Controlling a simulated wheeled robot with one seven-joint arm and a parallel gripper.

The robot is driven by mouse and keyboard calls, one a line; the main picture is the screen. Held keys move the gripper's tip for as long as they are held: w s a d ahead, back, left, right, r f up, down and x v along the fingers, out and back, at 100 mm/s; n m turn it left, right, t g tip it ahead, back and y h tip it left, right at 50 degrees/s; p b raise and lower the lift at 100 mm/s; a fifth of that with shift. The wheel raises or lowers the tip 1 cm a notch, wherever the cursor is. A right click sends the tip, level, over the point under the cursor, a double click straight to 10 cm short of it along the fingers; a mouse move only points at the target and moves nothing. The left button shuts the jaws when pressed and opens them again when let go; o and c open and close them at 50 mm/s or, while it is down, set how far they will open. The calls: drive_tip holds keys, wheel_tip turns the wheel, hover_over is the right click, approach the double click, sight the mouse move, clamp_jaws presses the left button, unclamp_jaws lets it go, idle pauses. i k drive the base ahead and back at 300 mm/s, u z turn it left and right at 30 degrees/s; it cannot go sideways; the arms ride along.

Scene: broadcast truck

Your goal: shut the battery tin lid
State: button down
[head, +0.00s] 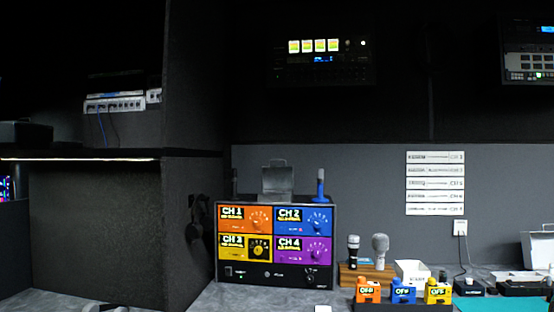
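A small grey metal box (277,197) that looks like the battery tin sits on top of the four-channel unit (333,240). Its lid (274,172) stands raised, tilted up at the back, so it is open. The inside of the tin is too small and dark to make out. My gripper is not seen in the head view, so its place relative to the tin does not show.
A blue-bodied microphone or antenna (320,186) stands right of the tin, and a dark upright (235,184) stands left. In front right are microphones (380,250), a white box (412,272) and orange, blue and yellow packs (403,291).

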sight(275, 178)
drive_tip(key=z, duration=0.25)
drive_tip(key=k, duration=0.1)
drive_tip(key=u, duration=0.85)
drive_tip(key=i, duration=1.7)
drive_tip(key=z, duration=0.6)
